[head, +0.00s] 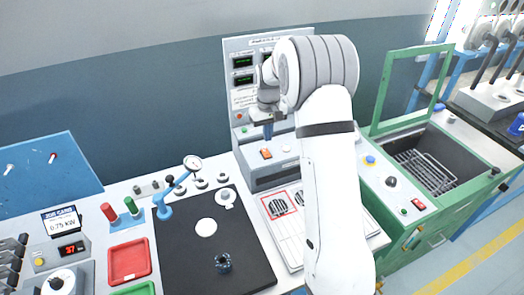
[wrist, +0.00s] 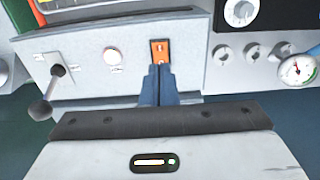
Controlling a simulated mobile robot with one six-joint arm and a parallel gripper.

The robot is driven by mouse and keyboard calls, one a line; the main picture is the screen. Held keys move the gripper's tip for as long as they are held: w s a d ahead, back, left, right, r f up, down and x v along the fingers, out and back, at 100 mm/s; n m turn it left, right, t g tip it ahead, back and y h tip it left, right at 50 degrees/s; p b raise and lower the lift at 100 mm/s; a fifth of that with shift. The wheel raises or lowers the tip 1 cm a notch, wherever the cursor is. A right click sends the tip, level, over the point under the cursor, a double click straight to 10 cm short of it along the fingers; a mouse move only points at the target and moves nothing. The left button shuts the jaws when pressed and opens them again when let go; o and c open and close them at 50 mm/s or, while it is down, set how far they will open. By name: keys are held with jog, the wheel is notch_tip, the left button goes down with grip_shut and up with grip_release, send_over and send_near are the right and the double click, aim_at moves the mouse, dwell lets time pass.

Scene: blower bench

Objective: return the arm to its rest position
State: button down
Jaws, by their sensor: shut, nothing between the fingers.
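My gripper (head: 268,131) hangs in front of the grey control console (head: 285,168) near the middle of the head view. In the wrist view its two blue fingers (wrist: 160,70) are together, with nothing between them. The fingertips are close to an orange rocker switch (wrist: 160,50) on the console's front face, and they overlap its lower edge in the picture. The same switch shows in the head view (head: 266,153) just below the fingertips. I cannot tell whether the fingers touch it. My arm reaches up and over from the lower right.
A black mat (head: 180,255) with a gauge stand and round parts lies left. Red tray (head: 130,262) and a job card (head: 62,220) are further left. A green-framed open bin (head: 430,165) stands right. A lever (wrist: 45,100) and a dial gauge (wrist: 297,69) flank the gripper.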

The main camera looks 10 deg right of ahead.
dwell(0.4)
jog(key=s+r+m+t, duration=0.1)
jog(key=s+r, duration=0.5)
jog(key=s, duration=0.3)
jog(key=s+r+t, duration=0.1)
jog(key=s+r, duration=0.6)
jog(key=s, duration=0.1)
jog(key=s+a+m+t+b, duration=0.1)
jog(key=s, duration=1.7)
jog(key=shift+a+f, duration=0.2)
jog(key=shift+f, duration=0.2)
